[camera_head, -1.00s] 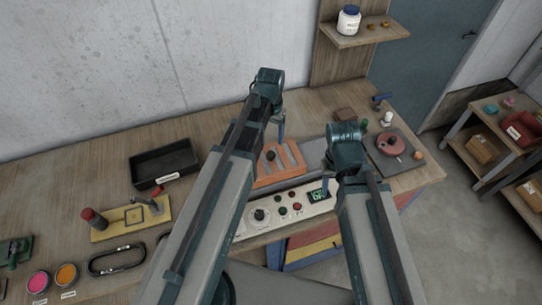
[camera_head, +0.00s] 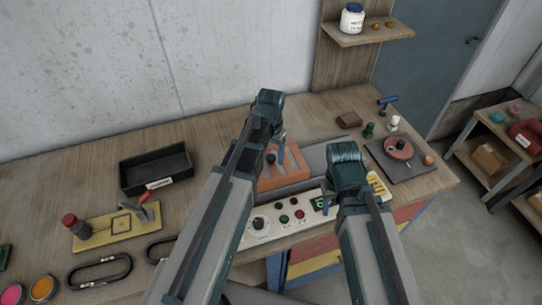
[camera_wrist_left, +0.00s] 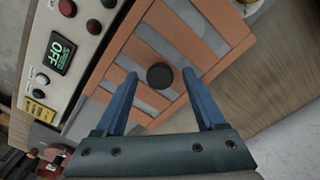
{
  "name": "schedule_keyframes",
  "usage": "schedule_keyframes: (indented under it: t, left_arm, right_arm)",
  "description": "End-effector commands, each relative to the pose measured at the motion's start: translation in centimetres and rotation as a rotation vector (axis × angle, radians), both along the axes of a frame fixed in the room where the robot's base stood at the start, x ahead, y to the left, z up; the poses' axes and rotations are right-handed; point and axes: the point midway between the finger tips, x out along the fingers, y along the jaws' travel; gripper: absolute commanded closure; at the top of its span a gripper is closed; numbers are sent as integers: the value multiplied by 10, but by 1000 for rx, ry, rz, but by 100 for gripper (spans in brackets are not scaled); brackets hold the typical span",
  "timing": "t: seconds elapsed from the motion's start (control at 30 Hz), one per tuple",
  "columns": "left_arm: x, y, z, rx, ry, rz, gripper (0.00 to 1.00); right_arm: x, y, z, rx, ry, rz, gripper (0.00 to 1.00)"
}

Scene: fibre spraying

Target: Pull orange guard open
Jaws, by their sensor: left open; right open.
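The orange slatted guard (camera_head: 290,174) lies over a grey bed behind the control panel, partly hidden by my left arm. In the left wrist view the guard (camera_wrist_left: 207,28) fills the middle, with a round black knob (camera_wrist_left: 160,76) standing on it. My left gripper (camera_head: 281,137) is over the guard. In the left wrist view its two blue fingers (camera_wrist_left: 161,77) are open, one on each side of the knob, with gaps between. Whether the fingers are down at knob height I cannot tell. My right gripper (camera_head: 328,192) is open and empty by the panel's right end; its fingers are mostly hidden.
The control panel (camera_head: 270,224) with knobs and a green display runs along the front. A red round part (camera_head: 398,149) sits on a dark plate at right. A black bin (camera_head: 155,168) and a yellow fixture (camera_head: 120,226) stand at left. A wall shelf (camera_head: 367,36) is behind.

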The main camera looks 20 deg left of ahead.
Motion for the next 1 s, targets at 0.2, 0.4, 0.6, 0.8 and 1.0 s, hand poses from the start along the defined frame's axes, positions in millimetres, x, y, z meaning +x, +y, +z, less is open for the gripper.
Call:
schedule_keyframes:
  t: [0.2, 0.4, 0.6, 0.8, 1.0]
  left_arm:
    - [0, 0, 0, 0, 0, 0, 57]
    - [0, 0, 0, 0, 0, 0, 93]
    - [0, 0, 0, 0, 0, 0, 100]
    - [0, 0, 0, 0, 0, 0, 100]
    - [0, 0, 0, 0, 0, 0, 100]
  right_arm:
    - [0, 0, 0, 0, 0, 0, 50]
    - [0, 0, 0, 0, 0, 0, 50]
    - [0, 0, 0, 0, 0, 0, 50]
    - [0, 0, 0, 0, 0, 0, 50]
    - [0, 0, 0, 0, 0, 0, 50]
